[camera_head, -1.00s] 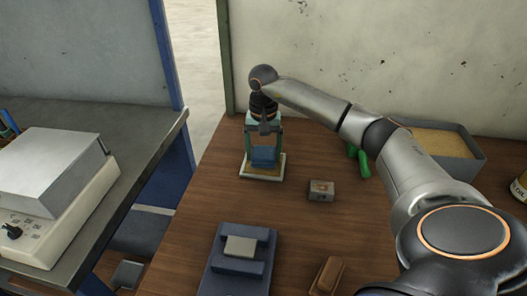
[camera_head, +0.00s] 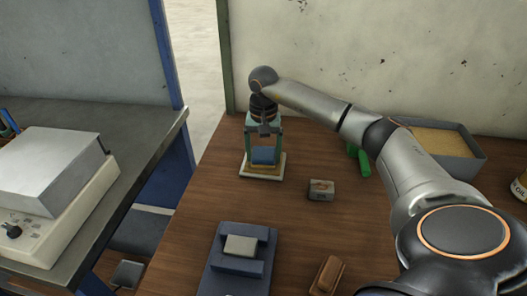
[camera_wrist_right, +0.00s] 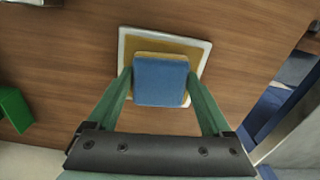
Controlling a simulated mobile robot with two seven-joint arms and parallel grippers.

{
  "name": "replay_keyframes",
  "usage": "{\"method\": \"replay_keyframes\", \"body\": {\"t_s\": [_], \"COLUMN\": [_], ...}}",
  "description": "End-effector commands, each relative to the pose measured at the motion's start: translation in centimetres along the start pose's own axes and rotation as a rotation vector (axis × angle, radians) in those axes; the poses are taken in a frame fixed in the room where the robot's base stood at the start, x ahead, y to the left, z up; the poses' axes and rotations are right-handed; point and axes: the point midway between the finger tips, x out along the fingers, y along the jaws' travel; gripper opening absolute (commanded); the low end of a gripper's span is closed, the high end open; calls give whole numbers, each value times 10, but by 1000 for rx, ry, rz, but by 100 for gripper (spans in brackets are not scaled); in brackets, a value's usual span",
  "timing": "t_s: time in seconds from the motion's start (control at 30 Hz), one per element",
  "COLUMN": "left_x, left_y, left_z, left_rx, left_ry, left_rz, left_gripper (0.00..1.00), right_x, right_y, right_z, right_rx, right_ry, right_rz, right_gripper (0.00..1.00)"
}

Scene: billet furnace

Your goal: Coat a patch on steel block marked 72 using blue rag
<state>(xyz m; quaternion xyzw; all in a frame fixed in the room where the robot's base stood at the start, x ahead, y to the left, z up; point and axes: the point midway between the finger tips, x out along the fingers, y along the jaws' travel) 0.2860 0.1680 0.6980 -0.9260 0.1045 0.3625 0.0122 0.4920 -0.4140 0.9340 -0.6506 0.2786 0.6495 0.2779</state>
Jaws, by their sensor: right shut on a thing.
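My right gripper (camera_head: 264,150) is shut on the blue rag (camera_head: 263,156), a small folded pad. It holds the rag over a shallow white tray (camera_head: 248,172) with a tan surface. In the right wrist view the rag (camera_wrist_right: 160,80) sits between the green fingers, with a tan layer showing just under it, above the tray (camera_wrist_right: 207,45). A small grey steel block (camera_head: 321,190) with a faint reddish marking lies right of the tray. Another pale block (camera_head: 240,246) sits in a dark blue fixture (camera_head: 233,277). I cannot read a number on either block. My left gripper is not in view.
A brown brush-like block (camera_head: 327,275) lies at the front. A green object (camera_head: 363,163) and a grey bin (camera_head: 474,160) with tan contents stand at the back right. A separate bench (camera_head: 130,140) with a grey device (camera_head: 50,180) is on the left. Wood between tray and fixture is clear.

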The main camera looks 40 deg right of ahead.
Motion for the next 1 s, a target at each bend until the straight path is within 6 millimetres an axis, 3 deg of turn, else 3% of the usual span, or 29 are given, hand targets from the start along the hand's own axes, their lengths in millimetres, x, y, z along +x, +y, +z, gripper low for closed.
{"method": "replay_keyframes", "body": {"t_s": [0.57, 1.0], "left_x": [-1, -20], "left_y": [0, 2], "left_z": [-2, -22], "left_rx": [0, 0], "left_ry": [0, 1], "left_rz": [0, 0], "left_gripper": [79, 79], "right_x": [0, -35], "right_y": [0, 0], "right_z": [0, 0], "right_rx": [0, 0], "right_ry": [-2, 0], "right_rz": [2, 1], "right_gripper": [39, 39]}}
